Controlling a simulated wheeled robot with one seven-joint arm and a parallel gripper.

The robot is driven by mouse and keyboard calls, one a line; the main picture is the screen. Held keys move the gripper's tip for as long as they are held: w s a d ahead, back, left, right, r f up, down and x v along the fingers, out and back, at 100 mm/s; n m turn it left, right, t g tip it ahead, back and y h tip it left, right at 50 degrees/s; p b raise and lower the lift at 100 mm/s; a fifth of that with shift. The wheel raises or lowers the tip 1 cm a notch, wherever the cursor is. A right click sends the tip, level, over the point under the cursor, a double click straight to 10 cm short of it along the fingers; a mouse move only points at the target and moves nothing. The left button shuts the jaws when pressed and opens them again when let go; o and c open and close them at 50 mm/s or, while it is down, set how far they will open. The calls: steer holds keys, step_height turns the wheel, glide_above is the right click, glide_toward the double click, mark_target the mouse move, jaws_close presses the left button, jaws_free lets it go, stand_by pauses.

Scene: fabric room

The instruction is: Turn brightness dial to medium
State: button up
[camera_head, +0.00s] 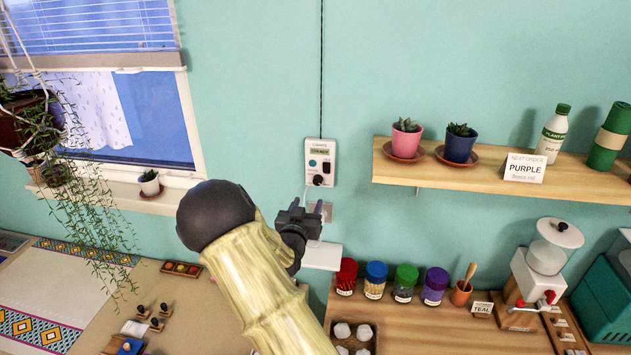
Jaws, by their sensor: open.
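A white wall panel (321,150) with a label that seems to read "LIGHTS" hangs on the teal wall. A black dial (318,180) sits at the panel's lower part. Its pointer setting is too small to read. My gripper (308,206) is just below the dial in the picture, with its two fingers apart and nothing between them. I cannot tell how far its fingertips are from the wall. The gripper partly covers a small plate under the panel.
A wooden shelf (425,182) with potted plants is right of the panel. A small white ledge (323,257) is below my gripper. Several coloured jars (404,282) stand on the lower surface. A window and a hanging plant (40,125) are at left. The wall above the panel has only a dark cord.

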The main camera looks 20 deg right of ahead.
mark_target(317, 182)
steer(key=p+x, duration=0.4)
steer(key=x, duration=0.5)
steer(key=shift+w+d+r, duration=0.1)
steer(key=shift+w+d, duration=0.35)
steer(key=shift+w, duration=0.1)
steer(key=c, duration=1)
